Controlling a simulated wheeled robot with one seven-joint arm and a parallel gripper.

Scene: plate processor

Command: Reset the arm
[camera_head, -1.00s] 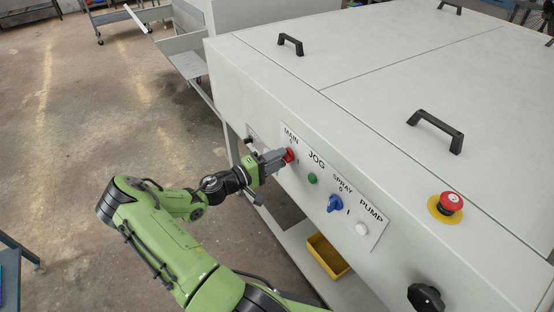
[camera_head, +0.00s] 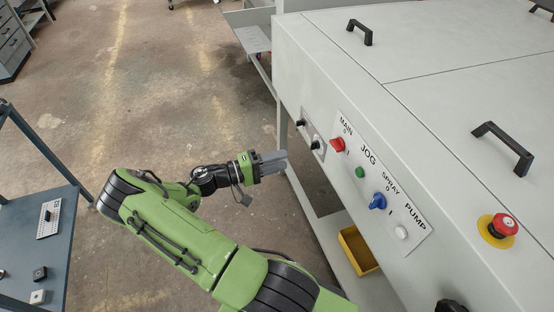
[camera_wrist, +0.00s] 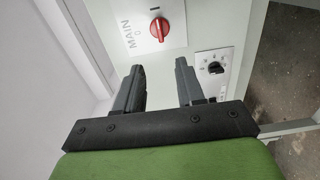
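My green arm reaches from the bottom of the head view, and my gripper (camera_head: 284,160) is held in the air left of the machine's control panel, apart from it. In the wrist view my gripper (camera_wrist: 160,80) has its two dark fingers spread with a clear gap and nothing between them. The red MAIN knob (camera_head: 337,145) sits on the panel to the right of my gripper. It also shows in the wrist view (camera_wrist: 159,29), beyond the fingertips.
The panel also has a green JOG button (camera_head: 360,172), a blue SPRAY knob (camera_head: 377,201) and a white PUMP button (camera_head: 401,232). A red emergency stop (camera_head: 503,225) is on the machine. A yellow bin (camera_head: 358,250) lies below. A blue-grey table (camera_head: 75,232) stands left. Open floor lies between.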

